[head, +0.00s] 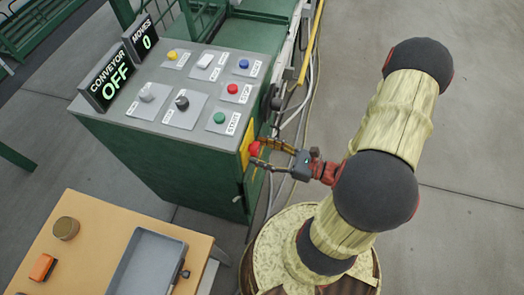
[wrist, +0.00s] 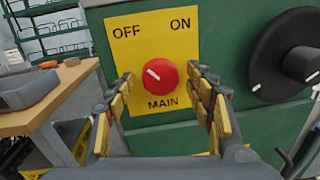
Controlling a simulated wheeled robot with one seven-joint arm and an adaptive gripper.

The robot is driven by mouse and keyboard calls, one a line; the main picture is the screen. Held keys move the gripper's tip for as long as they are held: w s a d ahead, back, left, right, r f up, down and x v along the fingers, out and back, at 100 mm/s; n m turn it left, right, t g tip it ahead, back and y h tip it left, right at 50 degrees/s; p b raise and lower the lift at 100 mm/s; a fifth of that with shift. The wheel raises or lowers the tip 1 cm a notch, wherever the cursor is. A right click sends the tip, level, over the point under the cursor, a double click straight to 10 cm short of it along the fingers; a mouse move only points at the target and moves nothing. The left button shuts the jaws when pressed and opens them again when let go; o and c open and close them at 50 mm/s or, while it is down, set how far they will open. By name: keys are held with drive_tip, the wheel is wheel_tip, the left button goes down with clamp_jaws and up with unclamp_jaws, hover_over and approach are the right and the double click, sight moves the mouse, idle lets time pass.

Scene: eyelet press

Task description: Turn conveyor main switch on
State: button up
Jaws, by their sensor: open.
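The conveyor main switch (wrist: 161,78) is a round red knob on a yellow plate (wrist: 150,38) marked OFF, ON and MAIN. Its white pointer line tilts up and left, toward OFF. In the head view the red knob (head: 254,148) shows on the right side of the green cabinet. My gripper (wrist: 166,88) is open, with one finger on each side of the knob. Contact with the knob cannot be told. In the head view my gripper (head: 258,153) reaches the knob from the right. The conveyor display (head: 107,80) reads OFF.
A black dial (wrist: 290,55) sits right of the plate on the green panel. The cabinet top (head: 190,88) carries several buttons and knobs. A MOVES display (head: 141,38) reads 0. A wooden table (head: 85,220) with a grey tray (head: 145,265) stands at the lower left. Cables hang beside the cabinet.

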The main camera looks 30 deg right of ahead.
drive_tip(key=shift+c, duration=1.2)
drive_tip(key=c, duration=0.9)
